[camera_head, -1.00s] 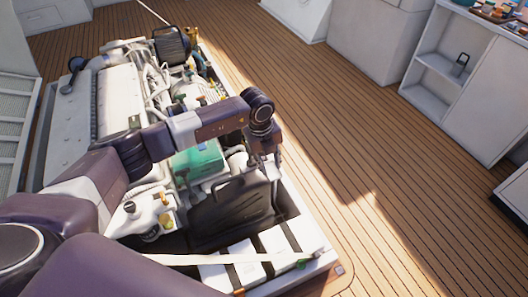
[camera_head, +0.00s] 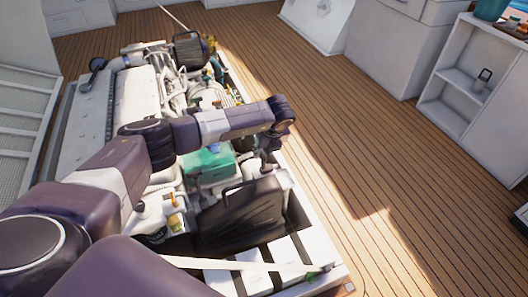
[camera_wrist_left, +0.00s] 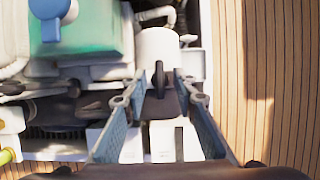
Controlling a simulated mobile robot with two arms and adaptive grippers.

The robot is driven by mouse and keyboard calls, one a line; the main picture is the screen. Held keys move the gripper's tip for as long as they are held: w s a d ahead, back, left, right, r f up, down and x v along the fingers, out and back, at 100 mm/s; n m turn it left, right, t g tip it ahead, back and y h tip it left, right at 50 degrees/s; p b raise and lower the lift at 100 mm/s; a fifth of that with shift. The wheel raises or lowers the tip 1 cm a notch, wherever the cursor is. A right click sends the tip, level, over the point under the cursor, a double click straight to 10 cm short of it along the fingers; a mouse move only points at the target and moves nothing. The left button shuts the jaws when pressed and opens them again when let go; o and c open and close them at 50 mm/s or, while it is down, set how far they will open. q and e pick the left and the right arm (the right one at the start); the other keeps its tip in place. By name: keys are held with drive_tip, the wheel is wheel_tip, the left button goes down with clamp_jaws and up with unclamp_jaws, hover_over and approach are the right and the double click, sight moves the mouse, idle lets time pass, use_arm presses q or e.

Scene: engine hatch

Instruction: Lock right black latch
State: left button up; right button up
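A black latch (camera_wrist_left: 160,88) with a narrow upright lever shows in the left wrist view, in front of a white cylinder. My left gripper (camera_wrist_left: 160,100) is open there, with one finger on each side of the latch. I see no clear contact between the fingers and the latch. In the head view my left gripper (camera_head: 267,150) is small and partly hidden below the end of its arm, over the right side of the engine bay. The latch cannot be made out clearly in the head view. My right gripper is not in view.
A black case (camera_head: 240,215) with a handle stands in the bay near the gripper. A teal box (camera_head: 208,163) lies to its left, and white strapped boxes (camera_head: 262,268) sit in front. The wooden deck (camera_head: 375,170) to the right is mostly clear.

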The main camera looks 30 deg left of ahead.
use_arm(q)
drive_tip(key=shift+c, duration=0.2)
clamp_jaws()
